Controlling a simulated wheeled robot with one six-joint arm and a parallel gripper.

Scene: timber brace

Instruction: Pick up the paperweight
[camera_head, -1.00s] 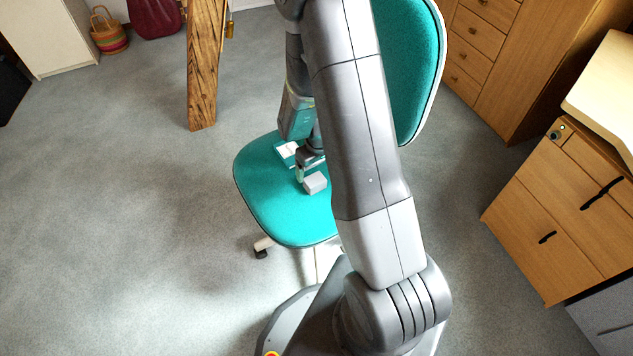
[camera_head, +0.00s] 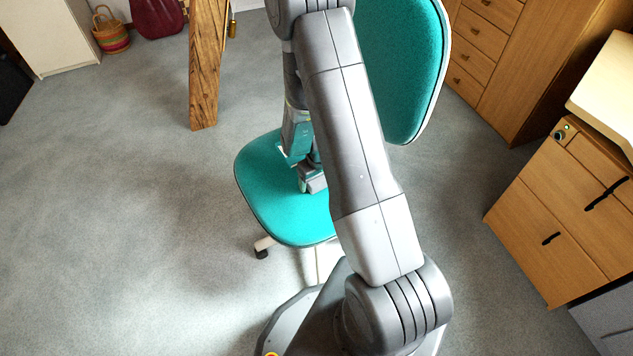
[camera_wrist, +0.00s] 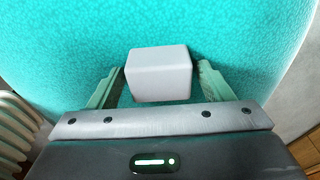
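A light grey block with rounded edges, which I take to be the paperweight (camera_wrist: 160,74), lies on the teal chair seat (camera_head: 270,195). In the head view the paperweight (camera_head: 317,186) is mostly hidden by my wrist and gripper. My gripper (camera_wrist: 157,84) is open. In the wrist view one finger is to the left of the block and one to the right, with a gap on each side, so neither visibly touches it. In the head view my gripper (camera_head: 310,184) is low over the seat at the block.
The chair's teal backrest (camera_head: 402,70) rises to the right behind my arm. A wooden post (camera_head: 206,65) stands at the back left. A wooden drawer cabinet (camera_head: 560,205) and desk are on the right. The carpet (camera_head: 120,190) at left is clear.

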